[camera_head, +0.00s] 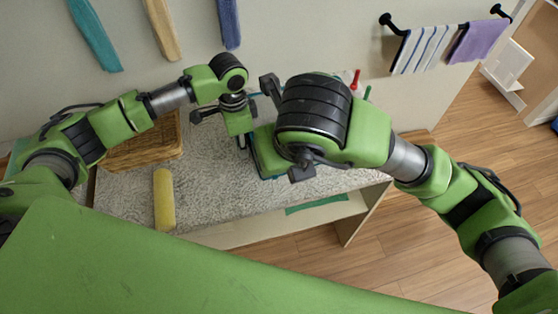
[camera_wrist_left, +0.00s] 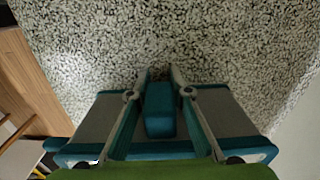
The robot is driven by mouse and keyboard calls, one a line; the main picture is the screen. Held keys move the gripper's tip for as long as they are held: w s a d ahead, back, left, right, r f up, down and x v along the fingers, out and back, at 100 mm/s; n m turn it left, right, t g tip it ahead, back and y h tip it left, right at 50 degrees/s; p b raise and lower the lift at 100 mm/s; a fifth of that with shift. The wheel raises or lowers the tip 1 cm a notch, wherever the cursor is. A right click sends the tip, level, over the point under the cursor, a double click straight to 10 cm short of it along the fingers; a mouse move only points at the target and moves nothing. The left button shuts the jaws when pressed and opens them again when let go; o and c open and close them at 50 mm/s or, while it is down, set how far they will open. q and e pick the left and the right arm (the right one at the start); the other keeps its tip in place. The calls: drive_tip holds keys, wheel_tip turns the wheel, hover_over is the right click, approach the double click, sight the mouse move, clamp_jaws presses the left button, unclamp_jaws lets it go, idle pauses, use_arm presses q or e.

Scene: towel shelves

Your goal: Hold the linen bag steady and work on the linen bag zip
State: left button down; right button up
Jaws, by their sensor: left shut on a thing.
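The linen bag (camera_wrist_left: 225,112) shows in the left wrist view as a grey body with teal edges, lying on the speckled top. A teal block-like part (camera_wrist_left: 160,110) stands at its middle, between the fingers of my left gripper (camera_wrist_left: 160,78), which is shut on it. In the head view my left gripper (camera_head: 243,140) points down at the bag's left side. My right gripper's fingers are hidden behind that wrist. I cannot make out the zip.
A wicker basket (camera_head: 145,150) and a yellow rolled towel (camera_head: 164,199) are on the left of the speckled counter (camera_head: 215,190). Red and green-topped items (camera_head: 356,80) stand behind my right wrist. Towels (camera_head: 425,48) hang on a wall rail. The counter's front middle is clear.

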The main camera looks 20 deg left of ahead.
use_arm(q)
drive_tip(key=c, duration=1.8)
unclamp_jaws()
drive_tip(key=shift+o, duration=0.2)
